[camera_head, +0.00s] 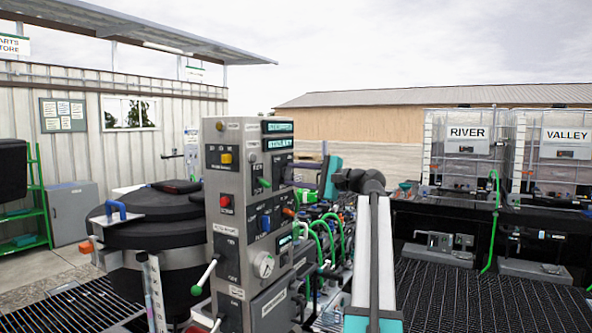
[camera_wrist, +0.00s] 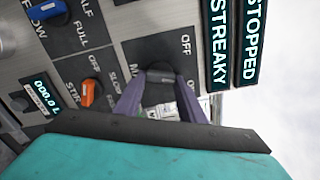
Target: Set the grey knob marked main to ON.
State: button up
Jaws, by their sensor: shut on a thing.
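The grey knob (camera_wrist: 160,77) marked main sits on a dark square plate in the wrist view. The lettering beside it is partly hidden; OFF is readable above and to the right. My gripper (camera_wrist: 160,86) has its two purple-grey fingers at the knob's sides and is shut on it. I cannot tell which way the knob points. In the head view my gripper's teal body shows beyond the right side of the control panel (camera_head: 230,240), and the knob is hidden there.
An orange knob (camera_wrist: 91,92) marked STIR and a blue knob (camera_wrist: 47,9) are close to the main knob. Displays reading STREAKY (camera_wrist: 217,42) and STOPPED (camera_wrist: 252,42) are beside it. Green hoses (camera_head: 330,240) and pipework lie right of the panel.

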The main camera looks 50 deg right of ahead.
jog(key=shift+m+p, duration=0.8)
jog(key=shift+m, duration=0.5)
jog(key=shift+f, duration=0.1)
jog(key=o, duration=1)
jog(key=shift+o, duration=0.2)
jog(key=b+v, duration=0.4)
jog(key=v, duration=1)
jog(key=shift+b, duration=0.35)
jog(key=shift+w+a, duration=0.1)
